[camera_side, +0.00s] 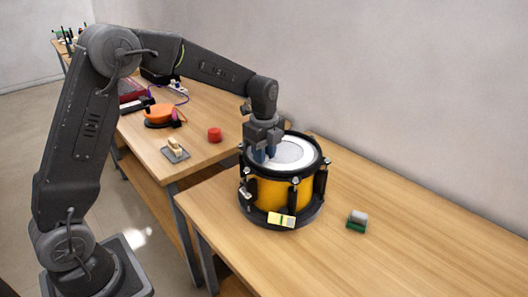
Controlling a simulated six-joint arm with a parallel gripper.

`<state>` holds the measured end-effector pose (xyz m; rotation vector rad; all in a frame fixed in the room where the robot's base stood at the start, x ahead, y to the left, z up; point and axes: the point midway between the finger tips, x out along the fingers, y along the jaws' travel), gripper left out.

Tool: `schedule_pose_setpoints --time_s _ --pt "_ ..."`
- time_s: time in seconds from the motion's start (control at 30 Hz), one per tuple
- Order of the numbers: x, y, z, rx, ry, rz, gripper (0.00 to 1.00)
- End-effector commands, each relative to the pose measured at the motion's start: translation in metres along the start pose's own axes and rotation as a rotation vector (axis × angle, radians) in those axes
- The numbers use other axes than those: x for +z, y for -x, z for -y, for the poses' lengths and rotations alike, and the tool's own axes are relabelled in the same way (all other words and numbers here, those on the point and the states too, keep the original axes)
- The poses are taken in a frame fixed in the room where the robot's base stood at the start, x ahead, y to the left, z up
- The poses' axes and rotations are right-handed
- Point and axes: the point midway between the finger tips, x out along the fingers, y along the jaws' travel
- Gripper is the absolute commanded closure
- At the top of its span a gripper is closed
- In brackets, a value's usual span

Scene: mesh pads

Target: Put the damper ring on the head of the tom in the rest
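The yellow tom (273,196) with black hoop and lugs sits upright in the black round rest (305,217) on the near table. Its head faces up. A white band, which looks like the damper ring (308,153), shows around a greyer centre of the head (288,151). I cannot tell whether the band lies flat or is slightly raised. My gripper (265,158) points down over the left part of the head, its fingertips at or just above the band. The view is too small to show the gap between the fingers or whether they grip the band.
A yellow and white block (281,219) is at the front of the rest. A green and grey block (357,220) lies to the right. The back table holds a red cylinder (214,134), an orange round object (159,113) and a small tray (175,154). The near table's right side is clear.

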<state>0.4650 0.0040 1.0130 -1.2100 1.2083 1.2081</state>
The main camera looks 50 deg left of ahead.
Motion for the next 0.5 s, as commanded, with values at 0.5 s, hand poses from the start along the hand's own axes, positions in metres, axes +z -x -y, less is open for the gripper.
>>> schedule_pose_setpoints --time_s 0.5 --pt "0.0 0.0033 0.0001 -0.001 0.0 0.0 0.52"
